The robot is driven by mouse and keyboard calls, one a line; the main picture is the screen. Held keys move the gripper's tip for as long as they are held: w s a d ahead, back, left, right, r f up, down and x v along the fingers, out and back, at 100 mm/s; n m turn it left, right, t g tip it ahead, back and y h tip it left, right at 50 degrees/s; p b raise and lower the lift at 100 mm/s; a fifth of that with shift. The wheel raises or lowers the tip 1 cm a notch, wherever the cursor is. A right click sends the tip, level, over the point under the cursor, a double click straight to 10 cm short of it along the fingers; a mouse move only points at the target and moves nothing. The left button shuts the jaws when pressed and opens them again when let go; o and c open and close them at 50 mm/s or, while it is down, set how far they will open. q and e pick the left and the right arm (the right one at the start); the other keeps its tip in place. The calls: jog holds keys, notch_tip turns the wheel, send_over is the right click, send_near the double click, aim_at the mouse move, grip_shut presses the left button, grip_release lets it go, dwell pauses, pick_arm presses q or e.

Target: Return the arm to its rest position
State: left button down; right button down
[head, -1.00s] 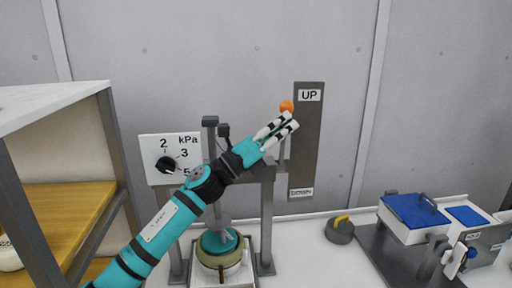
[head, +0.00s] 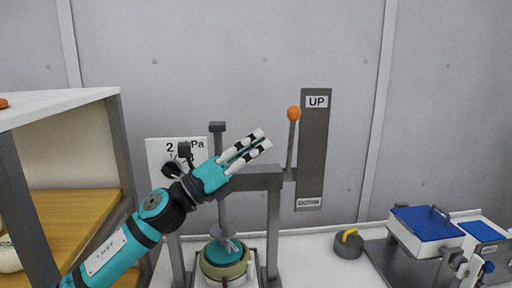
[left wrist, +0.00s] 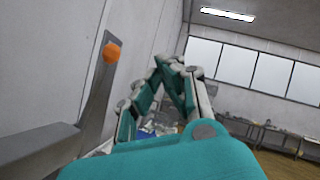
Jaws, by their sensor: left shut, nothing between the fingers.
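My left gripper (head: 262,140) is shut and empty, in front of the press frame (head: 256,178) in the head view. Its white fingers point up and to the right, apart from the lever with an orange knob (head: 293,114). The lever stands near the UP label on a dark plate (head: 314,150). In the left wrist view, the orange knob (left wrist: 111,53) is at the upper left, clear of the fingers (left wrist: 172,85). My right gripper is not in view.
A dial panel (head: 156,158) is partly hidden behind my left arm. A green pot (head: 224,272) sits under the press. A wooden shelf (head: 70,215) stands at the left. A grey weight with a yellow handle (head: 348,244) and blue-lidded boxes (head: 424,222) are at the right.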

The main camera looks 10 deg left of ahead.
pick_arm(q)
jog(key=s+a+f+n+t+y, duration=0.15)
jog(key=a+f+n+y, duration=0.25)
jog(key=f+n+y, duration=0.75)
jog(key=s+a+f+n+t+y, duration=0.1)
jog(key=s+a+f+n+y, duration=0.15)
jog(key=f+n+y, duration=0.95)
jog(key=s+a+f+n+g+h, duration=0.1)
jog(key=s+f+n+g+h, duration=0.15)
jog(key=s+f+n, duration=0.55)
jog(key=s+a+f+n+g+h, duration=0.1)
jog(key=s+a+f+n+g, duration=0.2)
jog(key=f, duration=0.8)
jog(key=s+d+f+n+g+h, duration=0.15)
jog(key=s+f+g, duration=0.25)
jog(key=s, duration=0.5)
jog(key=s+f+n+g+y, duration=0.1)
jog(key=s+f+n+g, duration=0.2)
jog(key=s, duration=0.6)
notch_tip(320, 180, down, 29)
jog(key=s+m+g, duration=0.1)
jog(key=s+g, duration=0.1)
jog(key=s, duration=0.1)
jog(key=s+a+f+g, duration=0.1)
jog(key=s+a+f, duration=0.1)
jog(key=s+f, duration=1.2)
jog(key=shift+s+a+f, duration=0.25)
jog(key=shift+s+a, duration=0.15)
jog(key=shift+s, duration=0.2)
